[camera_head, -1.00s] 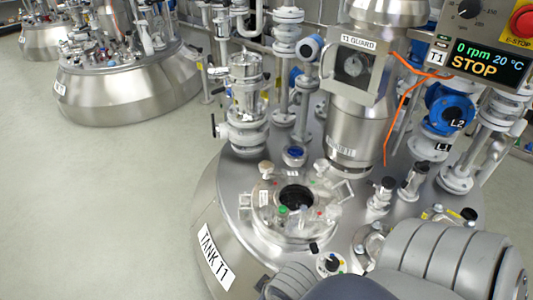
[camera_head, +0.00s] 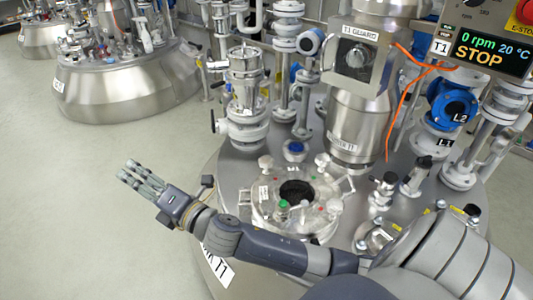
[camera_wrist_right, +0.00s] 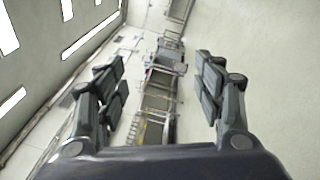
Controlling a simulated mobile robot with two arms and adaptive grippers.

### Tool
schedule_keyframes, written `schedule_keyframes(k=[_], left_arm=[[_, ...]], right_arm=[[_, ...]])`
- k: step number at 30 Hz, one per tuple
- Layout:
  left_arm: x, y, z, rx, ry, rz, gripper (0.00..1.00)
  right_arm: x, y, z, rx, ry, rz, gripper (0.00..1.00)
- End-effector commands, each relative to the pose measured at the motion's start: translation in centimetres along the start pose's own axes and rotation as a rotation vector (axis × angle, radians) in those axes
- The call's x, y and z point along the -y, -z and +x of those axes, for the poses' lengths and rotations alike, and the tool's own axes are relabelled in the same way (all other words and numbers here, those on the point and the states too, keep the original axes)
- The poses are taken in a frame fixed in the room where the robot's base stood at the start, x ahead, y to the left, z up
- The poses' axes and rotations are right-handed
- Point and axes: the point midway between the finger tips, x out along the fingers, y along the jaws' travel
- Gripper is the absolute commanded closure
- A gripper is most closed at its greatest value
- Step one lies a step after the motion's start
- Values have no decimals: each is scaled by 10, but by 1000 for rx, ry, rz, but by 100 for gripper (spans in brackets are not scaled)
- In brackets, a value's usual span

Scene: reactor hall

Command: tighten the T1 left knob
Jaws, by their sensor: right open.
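Tank T1 (camera_head: 215,262) fills the middle of the head view, its label partly covered by my right arm. On its top sits a round clear hatch cover (camera_head: 258,212) with a dark central opening and small light knobs around it. One light knob (camera_head: 266,162) stands at the hatch's rear left and another (camera_head: 322,160) at its rear right. I cannot tell which knob the task names. My right gripper (camera_head: 127,172) is open and empty, left of the tank over the floor, well apart from the hatch. In the wrist view its fingers (camera_wrist_right: 160,78) are spread with nothing between them.
My right forearm crosses in front of the hatch. A valve column (camera_head: 247,100) rises behind left, and the T1 guard housing (camera_head: 357,58) behind right. An orange cable (camera_head: 399,100) hangs there. The display (camera_head: 492,50) reads 0 rpm, STOP. Open floor (camera_head: 90,215) lies left.

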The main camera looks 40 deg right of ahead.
Motion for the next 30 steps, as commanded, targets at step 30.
schedule_keyframes(k=[30], left_arm=[[-7, 63, -5, -251, -13, 6, 100]], right_arm=[[107, -97, -11, -1315, -1131, -2406, 38]])
